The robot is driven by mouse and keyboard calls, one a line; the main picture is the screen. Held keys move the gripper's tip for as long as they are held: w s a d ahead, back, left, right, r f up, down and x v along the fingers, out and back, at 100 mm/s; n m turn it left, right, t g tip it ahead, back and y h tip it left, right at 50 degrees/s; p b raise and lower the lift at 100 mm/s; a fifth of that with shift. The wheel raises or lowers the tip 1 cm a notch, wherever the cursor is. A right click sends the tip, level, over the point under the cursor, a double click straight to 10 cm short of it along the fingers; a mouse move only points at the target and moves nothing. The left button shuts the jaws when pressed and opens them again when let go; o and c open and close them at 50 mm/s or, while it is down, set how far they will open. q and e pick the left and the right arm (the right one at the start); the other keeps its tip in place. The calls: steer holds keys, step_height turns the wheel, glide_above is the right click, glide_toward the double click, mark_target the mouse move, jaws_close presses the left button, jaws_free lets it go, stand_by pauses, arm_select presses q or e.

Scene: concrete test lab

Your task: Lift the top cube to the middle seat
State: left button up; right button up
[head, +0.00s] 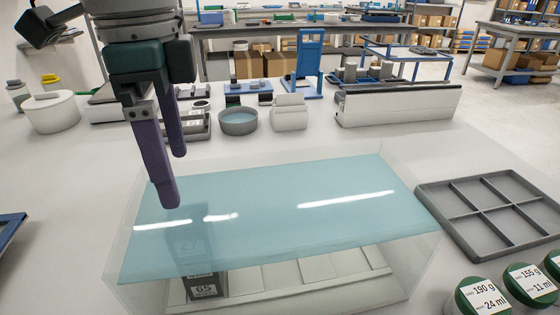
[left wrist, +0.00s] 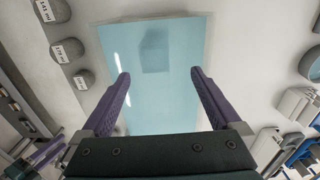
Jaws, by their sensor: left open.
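A clear tank (head: 424,252) holds pale blue liquid (head: 290,235). A dark cube with a white label reading 65 (head: 203,286) shows through its front wall at the left. A fainter dark cube shape (head: 186,243) shows through the liquid's surface above it; I cannot tell whether this is a second cube or a refracted view. In the left wrist view a blurred cube shape (left wrist: 154,50) lies under the liquid. Pale panels (head: 318,269), perhaps the seats, lie right of the cube. My left gripper (head: 173,177) is open and empty above the tank's left part, fingers down.
A grey divided tray (head: 490,212) stands right of the tank, with green-lidded labelled jars (head: 484,297) in front. A grey bowl (head: 238,121), a white container (head: 289,112) and a long white box (head: 398,104) stand behind. A blue-edged object (head: 10,230) is at far left.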

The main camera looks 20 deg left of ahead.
mark_target(181, 219)
arm_select(q)
steer(key=f, duration=0.3)
steer(key=shift+s+d+f, duration=0.1)
steer(key=shift+s+f, duration=0.15)
steer(key=shift+f, duration=0.15)
steer(key=f, duration=0.5)
steer(key=shift+s+f, duration=0.35)
steer(key=shift+c, duration=0.4)
jaws_close()
